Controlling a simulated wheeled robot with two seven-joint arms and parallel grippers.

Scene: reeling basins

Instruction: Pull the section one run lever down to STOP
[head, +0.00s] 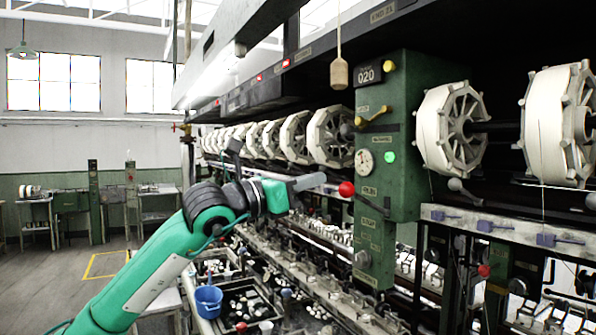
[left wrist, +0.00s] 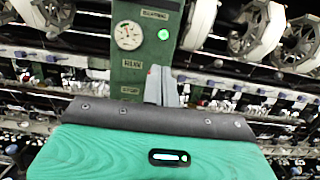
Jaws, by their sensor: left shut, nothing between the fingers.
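The green section post (head: 405,130) carries a "020" plate, a gauge and a lit green lamp. Its run lever has a red ball knob (head: 346,189) and a dark arm; the knob is up beside the RUN label (head: 369,190), above the STOP label (head: 368,222). My left gripper (head: 316,181) is shut and empty, its fingertips just left of the knob in the head view. Whether they touch it, I cannot tell. My right gripper is not in view.
A wooden pull handle (head: 339,72) hangs above, and a yellow lever (head: 372,115) sits higher on the post. White reels (head: 448,128) line both sides. Basins run below, with a blue bucket (head: 209,300) at lower left. The floor at left is open.

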